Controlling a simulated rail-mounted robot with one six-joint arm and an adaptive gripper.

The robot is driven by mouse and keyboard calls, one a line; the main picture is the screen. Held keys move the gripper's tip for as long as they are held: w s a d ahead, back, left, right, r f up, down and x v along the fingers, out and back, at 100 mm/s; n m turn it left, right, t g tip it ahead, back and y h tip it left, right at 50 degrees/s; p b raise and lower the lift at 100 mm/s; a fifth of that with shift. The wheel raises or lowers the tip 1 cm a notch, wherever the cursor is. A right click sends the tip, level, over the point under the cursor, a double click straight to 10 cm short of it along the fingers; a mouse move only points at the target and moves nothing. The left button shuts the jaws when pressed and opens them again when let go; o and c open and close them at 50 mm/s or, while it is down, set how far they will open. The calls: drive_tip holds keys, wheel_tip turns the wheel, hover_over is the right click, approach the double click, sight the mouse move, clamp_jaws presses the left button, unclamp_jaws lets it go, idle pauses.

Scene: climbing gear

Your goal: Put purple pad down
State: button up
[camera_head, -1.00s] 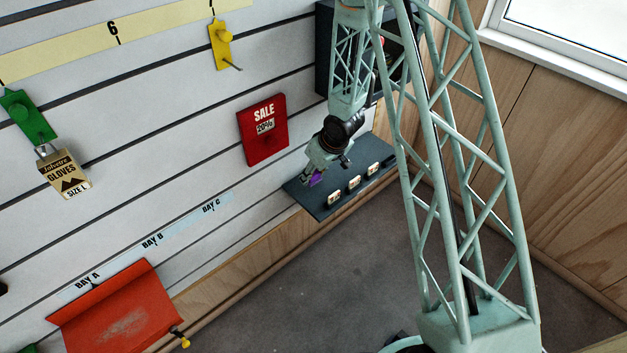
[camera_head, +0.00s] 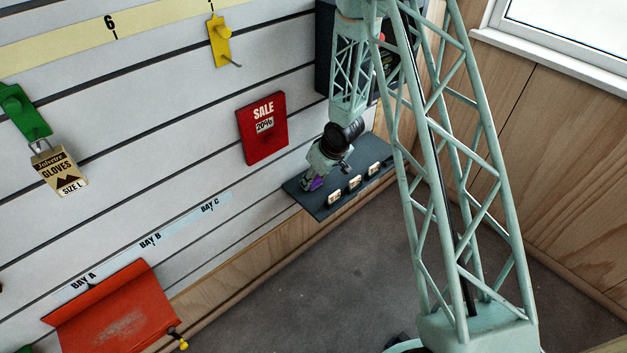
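The purple pad (camera_head: 316,184) is a small piece at the tip of my gripper (camera_head: 314,181), just above or on the left end of the dark shelf (camera_head: 325,206). My gripper hangs over the shelf, pointing down and left, with its fingers around the pad. The fingers are small in the view and partly hidden, so I cannot tell whether they press on the pad. I also cannot tell whether the pad touches the shelf.
Several white labels (camera_head: 355,183) line the shelf's front edge. A red sale sign (camera_head: 263,128) hangs on the slatted wall left of my gripper. A red-orange bin (camera_head: 115,312) is at lower left. A dark box (camera_head: 325,60) stands behind my arm.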

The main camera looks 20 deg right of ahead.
drive_tip(key=shift+f, duration=0.2)
drive_tip(key=o, duration=1)
drive_tip(key=shift+o, duration=0.2)
drive_tip(key=shift+v, duration=0.85)
drive_tip(key=p+v, duration=0.4)
drive_tip(key=v, duration=0.6)
drive_tip(key=shift+r, duration=0.4)
